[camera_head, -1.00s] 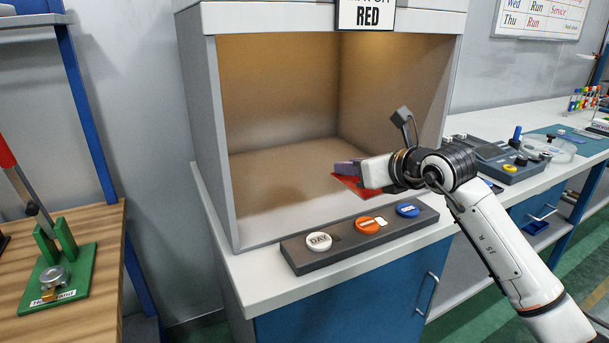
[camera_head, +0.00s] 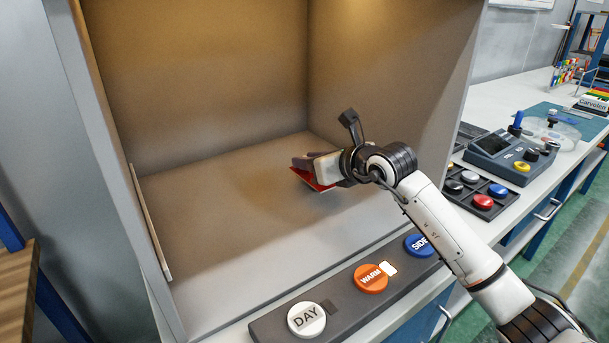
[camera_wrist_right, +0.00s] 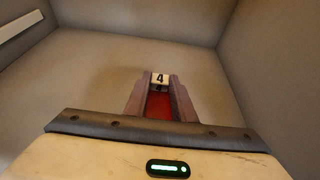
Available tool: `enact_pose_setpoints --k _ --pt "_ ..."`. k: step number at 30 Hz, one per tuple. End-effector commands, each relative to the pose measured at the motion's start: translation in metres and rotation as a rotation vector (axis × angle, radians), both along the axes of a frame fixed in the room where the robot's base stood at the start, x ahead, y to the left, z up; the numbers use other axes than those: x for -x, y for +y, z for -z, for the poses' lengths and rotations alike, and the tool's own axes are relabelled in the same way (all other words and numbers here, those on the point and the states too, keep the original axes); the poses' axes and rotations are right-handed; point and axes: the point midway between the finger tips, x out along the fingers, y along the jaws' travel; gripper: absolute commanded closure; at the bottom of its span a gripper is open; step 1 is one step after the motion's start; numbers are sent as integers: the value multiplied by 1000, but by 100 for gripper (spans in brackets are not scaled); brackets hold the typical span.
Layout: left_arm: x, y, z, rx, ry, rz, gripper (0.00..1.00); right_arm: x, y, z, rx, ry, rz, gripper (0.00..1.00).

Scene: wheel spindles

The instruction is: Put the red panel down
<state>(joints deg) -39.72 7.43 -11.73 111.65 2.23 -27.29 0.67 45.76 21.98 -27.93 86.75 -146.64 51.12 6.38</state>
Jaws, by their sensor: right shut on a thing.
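My right gripper (camera_head: 312,168) reaches from the right into the open-fronted booth (camera_head: 215,210). It is shut on the red panel (camera_head: 313,183), which shows as a thin red edge under the fingers and is tilted. In the right wrist view the red panel (camera_wrist_right: 158,105) lies between the two fingers, with a white tag reading "4" (camera_wrist_right: 159,79) at its far end. The panel appears to be above the booth floor; how far above I cannot tell. My left gripper is not in view.
A dark button strip with DAY (camera_head: 306,319), WARM (camera_head: 370,278) and SIDE (camera_head: 419,244) buttons lies along the booth's front. The booth floor is bare. On the counter at right are a tray of round discs (camera_head: 477,190) and a grey instrument (camera_head: 500,155).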

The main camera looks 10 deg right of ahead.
Motion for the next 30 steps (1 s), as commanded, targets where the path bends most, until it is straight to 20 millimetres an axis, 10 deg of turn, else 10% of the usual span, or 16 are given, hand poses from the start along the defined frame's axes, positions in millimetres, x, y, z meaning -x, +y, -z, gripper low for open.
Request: enact_pose_setpoints --k 20,21,23,30 --pt "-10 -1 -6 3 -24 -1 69 0 0 42 0 -3 0 100" --pt "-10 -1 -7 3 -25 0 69 0 0 42 0 -2 0 72" --pt "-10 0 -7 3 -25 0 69 0 0 41 0 -2 0 62" --pt "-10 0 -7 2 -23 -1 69 0 0 41 0 -2 0 58"
